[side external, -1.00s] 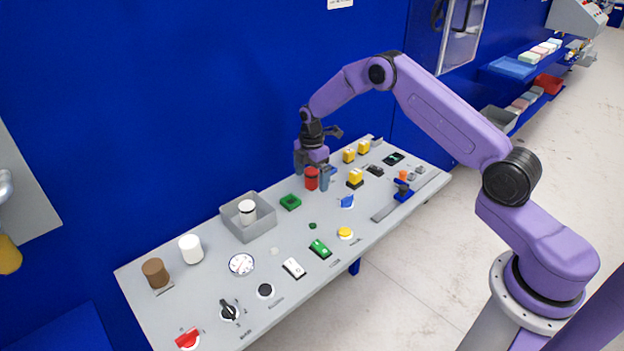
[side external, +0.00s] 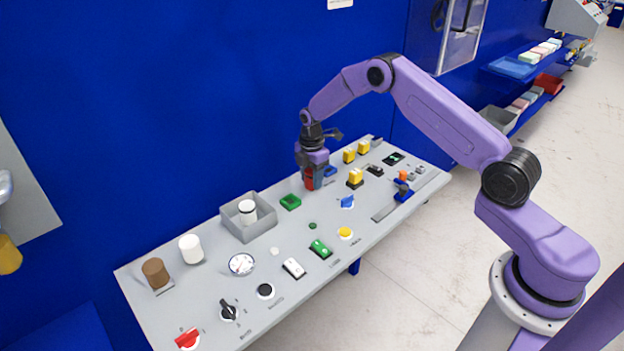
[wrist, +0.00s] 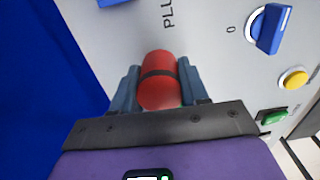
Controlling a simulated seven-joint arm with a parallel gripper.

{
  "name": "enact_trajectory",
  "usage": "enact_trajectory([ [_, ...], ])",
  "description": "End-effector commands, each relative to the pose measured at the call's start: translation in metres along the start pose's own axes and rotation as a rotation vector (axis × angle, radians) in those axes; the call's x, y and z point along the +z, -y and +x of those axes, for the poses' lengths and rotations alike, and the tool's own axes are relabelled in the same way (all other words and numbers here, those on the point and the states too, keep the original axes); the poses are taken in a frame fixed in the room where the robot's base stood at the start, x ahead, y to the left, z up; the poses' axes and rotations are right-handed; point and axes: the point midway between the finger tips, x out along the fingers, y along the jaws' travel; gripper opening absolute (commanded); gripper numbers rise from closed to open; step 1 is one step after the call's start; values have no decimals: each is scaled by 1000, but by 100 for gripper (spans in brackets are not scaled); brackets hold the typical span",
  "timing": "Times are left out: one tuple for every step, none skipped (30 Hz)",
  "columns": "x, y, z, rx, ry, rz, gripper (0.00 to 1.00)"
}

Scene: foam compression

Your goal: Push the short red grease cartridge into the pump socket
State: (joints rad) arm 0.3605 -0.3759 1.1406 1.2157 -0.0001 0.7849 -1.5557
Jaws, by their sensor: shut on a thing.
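The red cartridge (wrist: 158,78) is a short cylinder with a dark band, between my gripper's blue-grey fingers in the wrist view. My gripper (side external: 315,184) is shut on it, pointing down at the back of the grey panel. In the side view, a finger covers much of the cartridge (side external: 309,183), and only a red strip shows. Its lower end is at or close to the panel; I cannot tell whether it touches. I cannot make out the pump socket for certain; the spot under the cartridge is hidden.
Yellow blocks (side external: 355,177) and a blue knob (side external: 347,202) are to the right. The blue wall (side external: 240,120) rises close behind.

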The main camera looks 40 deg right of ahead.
Motion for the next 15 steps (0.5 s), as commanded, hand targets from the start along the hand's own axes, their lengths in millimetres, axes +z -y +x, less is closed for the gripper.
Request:
enact_trajectory([
  [0,0,0,0,0,0,7],
  [0,0,0,0,0,0,7],
  [0,0,0,0,0,0,7],
  [0,0,0,0,0,0,7],
  [0,0,0,-1,0,0,7],
  [0,0,0,-1,0,0,7],
  [0,0,0,-1,0,0,7],
  [0,0,0,-1,0,0,7],
  [0,0,0,-1,0,0,7],
  [0,0,0,0,0,0,7],
  [0,0,0,0,0,0,7],
  [0,0,-1,0,0,0,7],
  [0,0,-1,0,0,0,7],
  [0,0,-2,0,0,0,7],
  [0,0,-4,0,0,0,7],
])
